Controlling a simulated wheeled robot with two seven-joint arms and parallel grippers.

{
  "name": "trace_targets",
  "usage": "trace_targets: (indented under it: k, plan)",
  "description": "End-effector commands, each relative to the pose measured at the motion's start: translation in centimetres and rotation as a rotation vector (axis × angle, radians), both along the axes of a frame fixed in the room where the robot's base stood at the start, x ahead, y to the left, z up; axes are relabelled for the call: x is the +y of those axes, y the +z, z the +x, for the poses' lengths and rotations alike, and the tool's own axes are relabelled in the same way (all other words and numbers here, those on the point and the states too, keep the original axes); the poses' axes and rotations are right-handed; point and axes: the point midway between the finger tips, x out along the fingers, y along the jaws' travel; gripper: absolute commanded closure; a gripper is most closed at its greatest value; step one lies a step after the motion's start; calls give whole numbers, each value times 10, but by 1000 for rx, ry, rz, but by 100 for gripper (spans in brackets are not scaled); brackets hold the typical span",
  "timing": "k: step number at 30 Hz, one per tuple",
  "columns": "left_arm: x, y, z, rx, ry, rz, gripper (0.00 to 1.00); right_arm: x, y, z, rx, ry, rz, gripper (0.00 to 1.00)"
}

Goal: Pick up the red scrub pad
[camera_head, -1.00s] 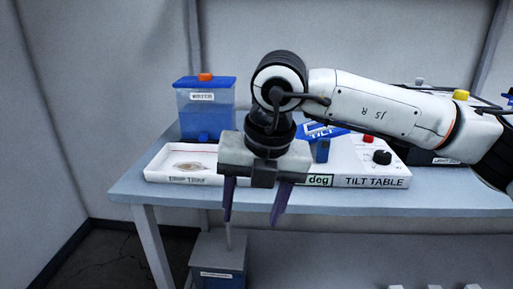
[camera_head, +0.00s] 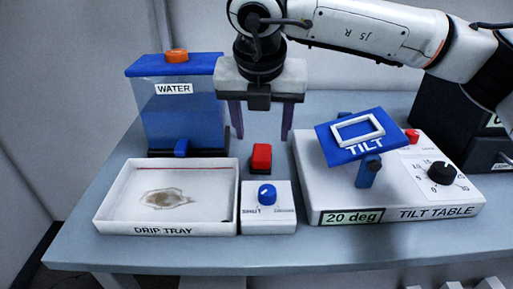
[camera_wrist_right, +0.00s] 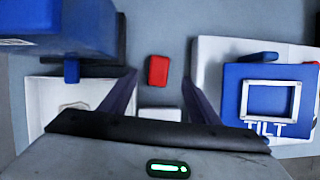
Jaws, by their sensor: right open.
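The red scrub pad (camera_head: 261,157) is a small red block on the table, just behind the box with the blue knob. It also shows in the right wrist view (camera_wrist_right: 158,71), beyond and between the two fingers. My right gripper (camera_head: 262,134) is open and empty, pointing down, and appears above and behind the pad in the head view. In the right wrist view its fingers (camera_wrist_right: 158,82) are spread to either side of the pad, not touching it. My left gripper is in neither view.
The blue WATER tank (camera_head: 180,105) stands at the back left. The white drip tray (camera_head: 165,229) holds a brownish patch. A small box with a blue knob (camera_head: 268,213) sits before the pad. The TILT TABLE unit (camera_head: 405,212) with its tilted blue plate (camera_head: 328,147) is at right.

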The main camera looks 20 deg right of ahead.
Motion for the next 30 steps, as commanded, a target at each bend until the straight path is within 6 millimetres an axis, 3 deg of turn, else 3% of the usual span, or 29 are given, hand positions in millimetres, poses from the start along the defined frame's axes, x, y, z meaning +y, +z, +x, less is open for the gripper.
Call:
trace_targets:
  k: [6, 11, 18, 27, 30]
  plan:
    - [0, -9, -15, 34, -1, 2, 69, -4, -26, 10, 2, 0, 1, 44]
    - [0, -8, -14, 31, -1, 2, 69, -5, -38, 14, 4, -1, 0, 44]
    - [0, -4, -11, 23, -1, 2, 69, -9, -71, 27, 4, -1, 0, 44]
    - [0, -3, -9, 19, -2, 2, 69, -10, -77, 30, 1, 0, 0, 44]
    - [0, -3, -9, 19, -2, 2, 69, -10, -77, 30, 2, 0, 1, 57]
